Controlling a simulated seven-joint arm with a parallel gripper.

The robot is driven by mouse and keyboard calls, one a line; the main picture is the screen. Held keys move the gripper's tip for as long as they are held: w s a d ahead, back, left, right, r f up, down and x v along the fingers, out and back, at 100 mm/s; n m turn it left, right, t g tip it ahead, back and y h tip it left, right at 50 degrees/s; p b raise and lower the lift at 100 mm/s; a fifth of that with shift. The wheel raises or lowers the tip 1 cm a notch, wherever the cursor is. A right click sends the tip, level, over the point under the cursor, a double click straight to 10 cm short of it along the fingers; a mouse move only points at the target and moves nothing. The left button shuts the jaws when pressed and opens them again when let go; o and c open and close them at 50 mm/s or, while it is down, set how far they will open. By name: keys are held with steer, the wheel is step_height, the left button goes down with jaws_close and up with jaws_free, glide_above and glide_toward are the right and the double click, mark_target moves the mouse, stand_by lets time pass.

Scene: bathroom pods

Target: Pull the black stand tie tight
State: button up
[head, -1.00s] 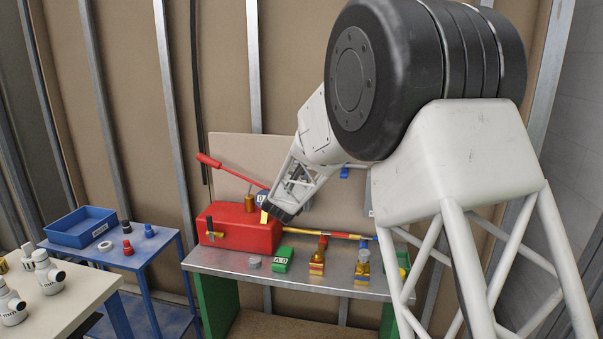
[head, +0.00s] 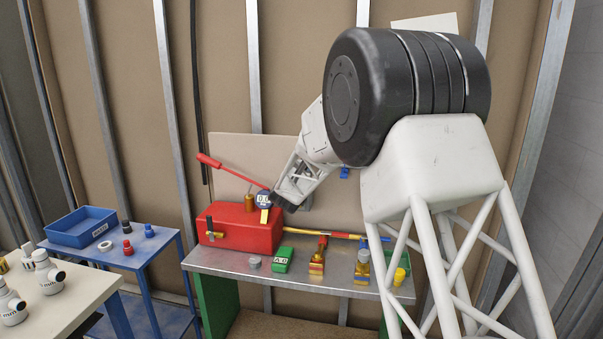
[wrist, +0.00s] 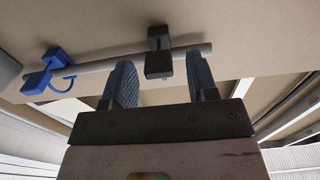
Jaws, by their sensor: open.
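In the wrist view, a black clamp-like piece (wrist: 158,48), which looks like the stand tie, sits around a grey pipe (wrist: 95,68) that runs along a beige panel. A small pin sticks out of its lower end. My gripper (wrist: 160,70) is open, with one ribbed blue-grey finger on each side of the black piece in the picture. I cannot tell how deep the fingers reach or whether they touch it. The black piece is not clear there.
Blue fittings (wrist: 45,72) sit on the pipe left of the black piece. The metal bench (head: 220,262) holds a red pump (head: 262,238) with a raised red lever (head: 238,172), a gauge (head: 263,199), a green meter (head: 282,259) and brass valves. A blue side table (head: 150,256) stands left.

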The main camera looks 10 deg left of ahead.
steer(key=shift+w, duration=0.85)
steer(key=shift+c, duration=0.4)
jaws_close()
